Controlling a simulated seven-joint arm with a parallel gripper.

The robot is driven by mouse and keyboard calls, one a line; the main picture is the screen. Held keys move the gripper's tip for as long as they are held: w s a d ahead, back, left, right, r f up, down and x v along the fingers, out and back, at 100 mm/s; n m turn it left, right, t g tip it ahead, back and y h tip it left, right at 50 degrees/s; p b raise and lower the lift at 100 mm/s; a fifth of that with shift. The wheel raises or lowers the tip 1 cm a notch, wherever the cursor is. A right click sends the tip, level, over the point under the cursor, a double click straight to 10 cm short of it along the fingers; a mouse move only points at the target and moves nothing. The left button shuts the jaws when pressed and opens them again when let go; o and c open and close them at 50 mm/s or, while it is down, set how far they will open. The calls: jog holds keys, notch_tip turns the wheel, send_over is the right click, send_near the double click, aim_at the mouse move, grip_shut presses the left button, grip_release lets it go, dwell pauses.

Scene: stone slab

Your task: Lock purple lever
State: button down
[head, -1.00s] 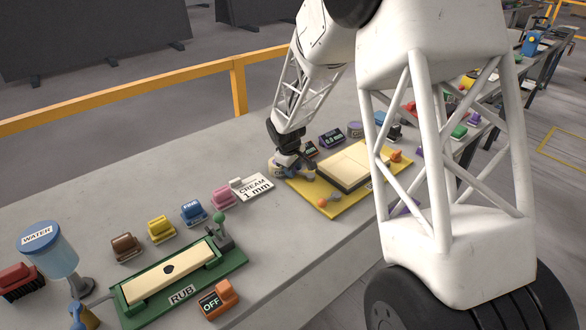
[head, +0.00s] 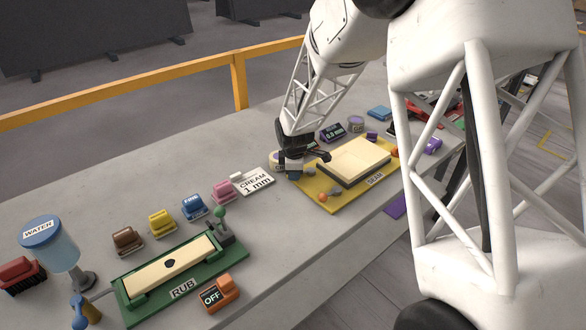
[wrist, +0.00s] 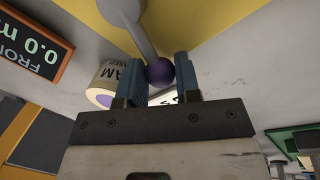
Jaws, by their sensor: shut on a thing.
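The purple lever shows in the wrist view as a dark purple ball knob (wrist: 160,71) on a grey arm (wrist: 140,30). The arm runs up to a round grey pivot (wrist: 121,8) at the yellow plate. My gripper (wrist: 160,78) has its two blue fingers on either side of the knob and is shut on it. In the head view my gripper (head: 293,168) is at the left corner of the yellow plate (head: 328,205) and hides the knob. A pale block (head: 353,161) lies on this plate.
A labelled cylinder (wrist: 106,82) stands close beside the fingers. An orange-framed display (wrist: 30,45) is near it. An orange-knobbed lever (head: 322,198) is at the plate's front.

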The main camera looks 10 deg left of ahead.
jog(key=shift+s+d+n+y, duration=0.2)
jog(key=shift+s+d+n, duration=0.15)
jog(key=shift+n, duration=0.6)
jog(key=shift+s+d+n+y, duration=0.25)
jog(key=shift+s+n, duration=0.2)
jog(key=shift+n, duration=0.5)
jog(key=c, duration=0.8)
grip_release()
jog(key=shift+s+r, duration=0.1)
jog(key=shift+v, duration=3.85)
